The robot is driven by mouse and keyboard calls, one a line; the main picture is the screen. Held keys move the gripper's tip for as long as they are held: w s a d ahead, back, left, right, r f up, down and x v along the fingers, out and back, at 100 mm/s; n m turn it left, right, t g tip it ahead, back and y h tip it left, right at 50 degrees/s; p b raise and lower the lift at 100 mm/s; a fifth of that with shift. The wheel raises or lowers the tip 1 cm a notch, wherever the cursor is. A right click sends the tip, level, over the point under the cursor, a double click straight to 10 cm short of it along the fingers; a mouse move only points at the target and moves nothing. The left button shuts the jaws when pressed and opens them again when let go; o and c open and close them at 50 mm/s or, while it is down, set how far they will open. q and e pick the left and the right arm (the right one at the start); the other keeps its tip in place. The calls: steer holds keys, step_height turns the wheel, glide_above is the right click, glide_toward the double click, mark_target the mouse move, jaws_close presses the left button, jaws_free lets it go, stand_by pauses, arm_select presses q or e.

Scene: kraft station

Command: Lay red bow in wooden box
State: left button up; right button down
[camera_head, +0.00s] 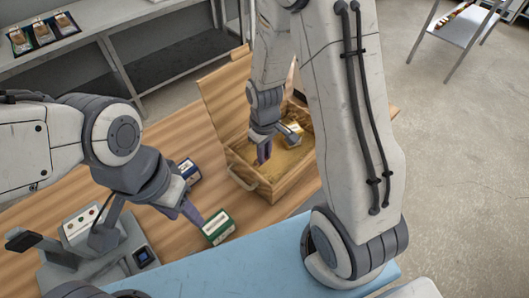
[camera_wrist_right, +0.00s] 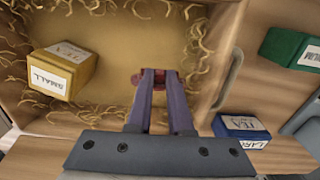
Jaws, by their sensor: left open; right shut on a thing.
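The wooden box (camera_head: 291,182) stands open on the table with its lid (camera_head: 222,97) raised; its straw-lined floor (camera_wrist_right: 115,100) fills much of the right wrist view. My right gripper (camera_head: 264,151) reaches down inside the box. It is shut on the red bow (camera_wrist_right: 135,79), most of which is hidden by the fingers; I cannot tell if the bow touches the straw. A yellow tea box (camera_wrist_right: 64,70) labelled "SMALL" lies in the box, left of the bow in the wrist view. My left gripper (camera_head: 192,212) is open beside a green box, outside the wooden box.
The green box (camera_head: 218,227) and a blue tea box (camera_head: 188,171) sit on the wooden table, also seen in the wrist view (camera_wrist_right: 242,130). A grey device (camera_head: 143,256) stands at the front left. A light blue surface (camera_head: 240,270) lies in front. A rope handle (camera_head: 241,178) hangs on the box.

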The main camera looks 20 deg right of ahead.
steer(key=shift+f+b, duration=0.45)
steer(key=shift+f, duration=0.1)
steer(key=shift+f, duration=0.1)
steer(key=c, duration=0.8)
jaws_free()
steer(key=shift+c, duration=0.2)
